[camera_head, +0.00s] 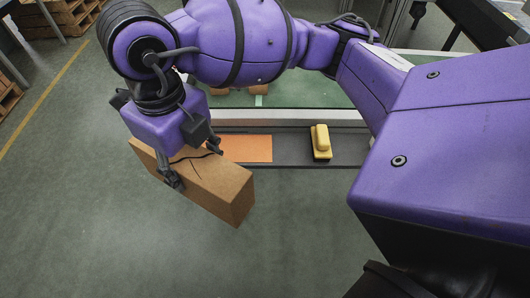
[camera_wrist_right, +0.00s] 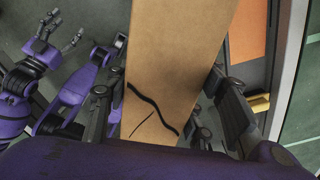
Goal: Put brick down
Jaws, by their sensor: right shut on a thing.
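A brown brick (camera_head: 228,190) with black marks on its face is held in my right gripper (camera_head: 195,168), whose fingers are shut on its two sides. In the head view the brick lies at a slant, in front of the dark ledge and covering part of an orange rectangle (camera_head: 248,149). In the right wrist view the brick (camera_wrist_right: 165,65) stands between the two fingers (camera_wrist_right: 170,115). My left gripper (camera_wrist_right: 60,38) shows at the upper left of the right wrist view, with its fingers spread and empty. It is not in the head view.
A yellow block-like tool (camera_head: 321,139) with a dark base sits on the dark ledge (camera_head: 350,149), right of the orange rectangle. A green surface (camera_head: 300,94) lies behind the ledge. Wooden pallets (camera_head: 62,14) stand at the upper left. The grey floor (camera_head: 90,220) in front is clear.

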